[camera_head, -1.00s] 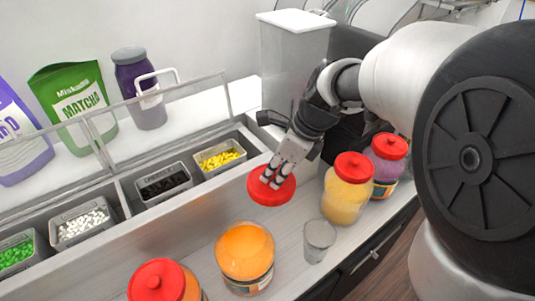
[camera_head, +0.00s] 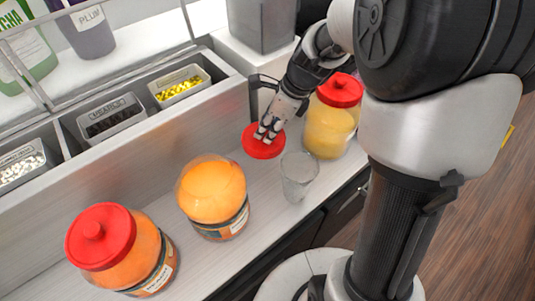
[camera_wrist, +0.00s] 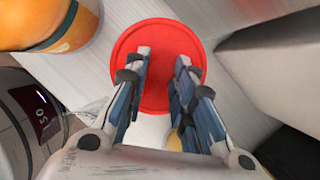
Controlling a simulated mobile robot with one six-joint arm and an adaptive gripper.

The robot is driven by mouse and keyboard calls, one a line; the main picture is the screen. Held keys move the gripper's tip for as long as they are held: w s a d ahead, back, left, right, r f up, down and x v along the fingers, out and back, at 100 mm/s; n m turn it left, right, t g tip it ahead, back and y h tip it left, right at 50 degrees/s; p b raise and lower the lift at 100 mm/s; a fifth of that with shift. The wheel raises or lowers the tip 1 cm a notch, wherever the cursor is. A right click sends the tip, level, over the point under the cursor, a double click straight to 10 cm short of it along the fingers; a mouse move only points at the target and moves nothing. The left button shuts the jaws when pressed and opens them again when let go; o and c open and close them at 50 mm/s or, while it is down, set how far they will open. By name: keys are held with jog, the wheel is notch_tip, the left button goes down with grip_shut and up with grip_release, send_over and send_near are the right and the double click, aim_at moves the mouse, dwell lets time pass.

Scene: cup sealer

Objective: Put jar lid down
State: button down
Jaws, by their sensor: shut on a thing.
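The red jar lid (camera_head: 259,148) is low at the counter, between the open orange jar and the yellow jar; I cannot tell if it touches the counter. My gripper (camera_head: 268,134) points down over the lid and is shut on its knob, which the fingers hide. In the wrist view, the lid (camera_wrist: 147,40) lies under and between the fingertips of my gripper (camera_wrist: 161,62). The open orange jar (camera_head: 212,197) stands to the left of the lid, without a lid; its edge shows in the wrist view (camera_wrist: 60,30).
A clear cup (camera_head: 298,176) stands close to the lid's right front. A yellow jar with a red lid (camera_head: 331,128) is to the right. Another red-lidded orange jar (camera_head: 120,250) is at the left. Topping bins (camera_head: 110,117) sit behind. Counter (camera_head: 185,240) shows bare between the jars.

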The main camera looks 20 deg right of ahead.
notch_tip(320, 180, down, 9)
jog(key=b, duration=0.3)
jog(key=shift+f, duration=0.2)
jog(key=shift+f, duration=0.2)
jog(key=c, duration=1.3)
grip_release()
jog(key=shift+c, duration=0.2)
